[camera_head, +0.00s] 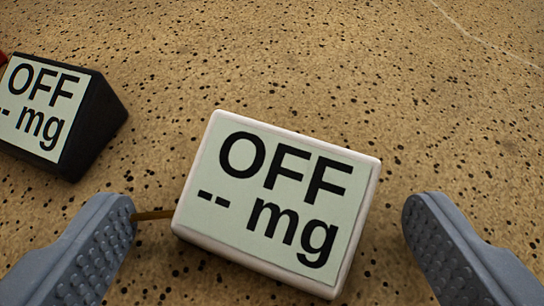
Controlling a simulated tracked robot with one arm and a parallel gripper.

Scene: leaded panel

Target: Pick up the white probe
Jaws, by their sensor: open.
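The white probe (364,222) is a white block with a pale display face that reads "OFF" and "-- mg". It lies on the speckled tan floor near the middle of the view, slightly turned. A thin brown rod shows at its left side and runs behind my left finger. My gripper (270,225) is open, with one grey studded finger on each side of the probe. There is a gap between each finger and the block, and nothing is held.
A black probe (95,125) with the same "OFF -- mg" display lies at the left edge, partly cut off. A small red part shows at its upper left. The floor behind and to the right is clear, with a thin pale line at the upper right.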

